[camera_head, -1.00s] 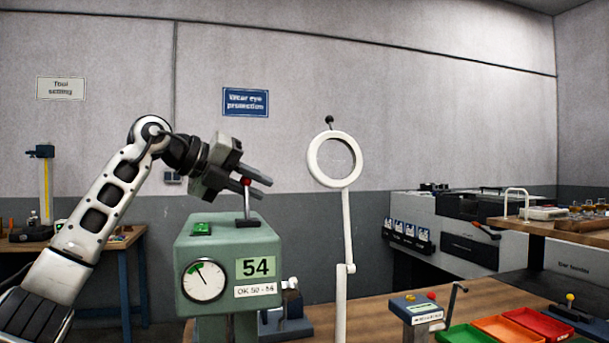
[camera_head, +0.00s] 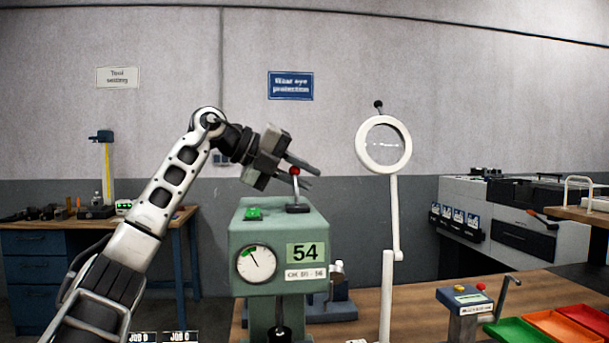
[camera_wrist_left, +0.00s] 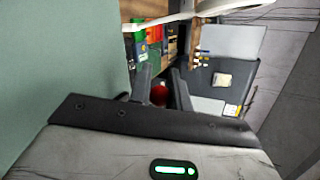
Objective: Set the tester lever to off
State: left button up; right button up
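The green tester (camera_head: 279,262) stands on the bench in the head view, with a dial, a green "54" display and a green button on top. In the left wrist view the red knob (camera_wrist_left: 159,95) shows between the open fingers (camera_wrist_left: 162,88). Whether a finger touches it I cannot tell. My right gripper is not in view.
A white ring magnifier (camera_head: 384,145) on a stand is right of the tester. A small grey-blue box with a crank (camera_head: 467,300) and green, orange and red trays (camera_head: 555,325) are farther right. A blue workbench (camera_head: 40,270) stands at the left. Bench between magnifier and box is clear.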

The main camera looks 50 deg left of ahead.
pick_arm(q)
jog(key=o, duration=0.4)
jog(key=shift+s, duration=0.1)
jog(key=shift+p+v, duration=0.9)
jog(key=shift+v, duration=7)
